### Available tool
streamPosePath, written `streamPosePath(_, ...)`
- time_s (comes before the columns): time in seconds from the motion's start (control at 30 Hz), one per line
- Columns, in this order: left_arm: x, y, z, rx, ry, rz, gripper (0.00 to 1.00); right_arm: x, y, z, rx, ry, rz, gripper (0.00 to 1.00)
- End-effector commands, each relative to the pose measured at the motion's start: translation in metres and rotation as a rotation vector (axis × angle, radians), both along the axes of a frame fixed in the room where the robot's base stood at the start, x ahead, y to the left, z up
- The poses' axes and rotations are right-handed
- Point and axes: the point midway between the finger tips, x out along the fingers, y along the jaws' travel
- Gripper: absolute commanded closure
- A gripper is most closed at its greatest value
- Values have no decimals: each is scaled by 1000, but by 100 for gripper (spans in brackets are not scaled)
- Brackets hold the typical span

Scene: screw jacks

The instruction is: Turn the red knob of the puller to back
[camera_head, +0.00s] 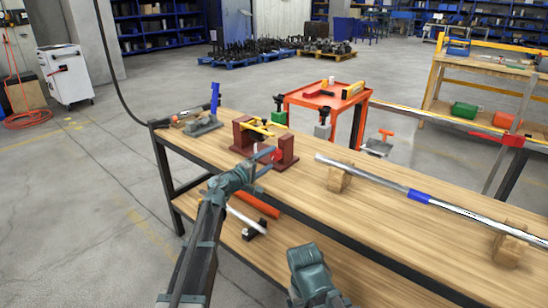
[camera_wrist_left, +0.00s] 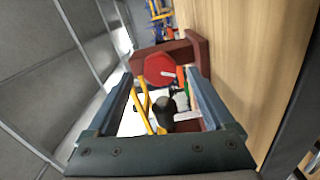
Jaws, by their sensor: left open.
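The puller (camera_head: 243,138) is a dark red frame with yellow bars, standing on the wooden bench toward its left end. Its red knob (camera_head: 277,157) is on the side facing me, partly covered by my gripper. In the left wrist view the red knob (camera_wrist_left: 159,70) is a disc with a pale pin, ahead of the fingers and in the gap between them. My left gripper (camera_head: 265,161) is open, with its fingers at the knob; I cannot tell whether they touch it. It also shows in the left wrist view (camera_wrist_left: 157,80).
A long metal bar with a blue sleeve (camera_head: 419,196) rests on wooden blocks (camera_head: 340,179) to the right. A grey vise with a blue handle (camera_head: 203,124) stands at the bench's left end. An orange cart (camera_head: 300,99) stands behind the bench (camera_head: 300,205).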

Motion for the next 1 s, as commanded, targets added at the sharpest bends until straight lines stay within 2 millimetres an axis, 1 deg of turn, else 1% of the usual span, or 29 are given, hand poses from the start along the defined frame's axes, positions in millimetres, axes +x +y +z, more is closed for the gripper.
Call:
streamPosePath(0.03, -15, 8, 0, 0, 0, 3, 13, 0, 0, 0, 0, 0, 0, 13)
streamPosePath(0.1, -28, 17, 0, 0, 0, 2, 13, 0, 0, 0, 0, 0, 0, 13)
streamPosePath(0.3, -58, 40, 0, 0, 1, 2, 13, 0, 0, 0, 0, 0, 0, 13)
streamPosePath(0.4, -69, 48, 0, 0, 1, 1, 13, 0, 0, 0, 0, 0, 0, 13)
streamPosePath(0.6, -80, 57, 0, 1, 0, -1, 13, 0, 0, 0, 0, 0, 0, 13)
streamPosePath(1.0, -82, 59, 0, 7, -4, 0, 13, 0, 0, 0, 0, 0, 0, 13)
